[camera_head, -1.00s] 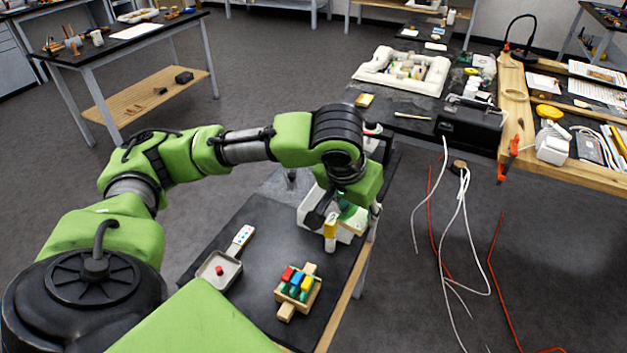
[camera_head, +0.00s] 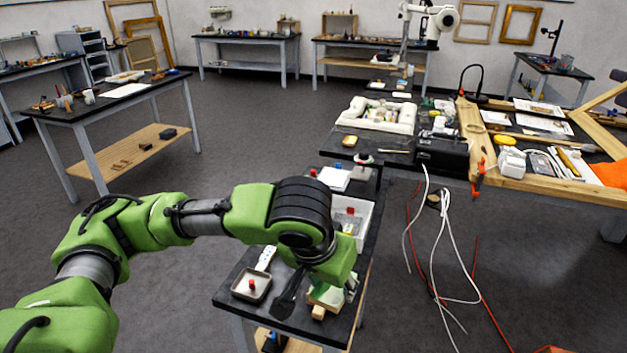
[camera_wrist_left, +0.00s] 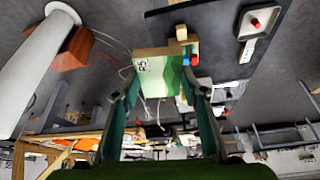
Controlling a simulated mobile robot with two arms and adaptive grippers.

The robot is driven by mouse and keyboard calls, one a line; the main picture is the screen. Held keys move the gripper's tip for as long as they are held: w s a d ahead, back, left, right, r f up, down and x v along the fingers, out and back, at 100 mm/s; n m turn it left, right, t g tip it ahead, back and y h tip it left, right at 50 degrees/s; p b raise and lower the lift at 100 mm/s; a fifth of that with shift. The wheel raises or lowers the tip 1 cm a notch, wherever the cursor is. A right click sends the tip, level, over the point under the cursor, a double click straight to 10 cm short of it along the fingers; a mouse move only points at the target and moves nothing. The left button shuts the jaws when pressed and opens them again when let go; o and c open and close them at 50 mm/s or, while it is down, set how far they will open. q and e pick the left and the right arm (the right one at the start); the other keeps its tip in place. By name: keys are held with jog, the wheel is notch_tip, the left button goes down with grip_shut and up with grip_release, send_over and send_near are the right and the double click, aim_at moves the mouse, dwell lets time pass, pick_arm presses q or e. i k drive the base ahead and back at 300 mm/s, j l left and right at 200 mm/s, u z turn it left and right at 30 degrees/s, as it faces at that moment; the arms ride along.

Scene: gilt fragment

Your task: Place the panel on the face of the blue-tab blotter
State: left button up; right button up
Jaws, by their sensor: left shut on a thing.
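My left gripper (camera_head: 316,290) is low over the near end of the narrow dark table. In the left wrist view its two fingers (camera_wrist_left: 160,100) are closed on the panel (camera_wrist_left: 158,74), a small board with a green-painted face and a white label with dark marks. Just beyond the panel is the wooden rack (camera_wrist_left: 181,34) with coloured tabs. A blue tab (camera_wrist_left: 187,60) and a red one show at the panel's edge. In the head view my gripper hides most of the rack; its wooden end (camera_head: 318,312) shows. I cannot tell whether the panel touches the rack. The right gripper is out of view.
A small square tray with a red knob (camera_head: 251,285) and a white strip with dots (camera_head: 266,257) lie left of my gripper. A white bin (camera_head: 352,212) and a white pad (camera_head: 334,179) are farther back. Loose cables (camera_head: 441,240) lie right of the table.

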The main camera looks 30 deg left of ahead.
aim_at(334, 176)
jog(key=i+u, duration=0.1)
jog(key=u, duration=0.25)
jog(key=i+l+u, duration=0.1)
jog(key=u, duration=0.25)
jog(key=i+l+u, duration=0.1)
jog(key=u, duration=0.3)
jog(key=i+l, duration=0.3)
jog(key=l, duration=0.15)
jog(key=i+l, duration=0.3)
jog(key=l, duration=0.2)
jog(key=i+l, duration=0.3)
jog(key=l, duration=0.15)
jog(key=i+l, duration=0.3)
jog(key=l, duration=0.15)
jog(key=i+l, duration=0.15)
jog(key=i, duration=0.15)
jog(key=i+l, duration=0.15)
jog(key=i, duration=0.15)
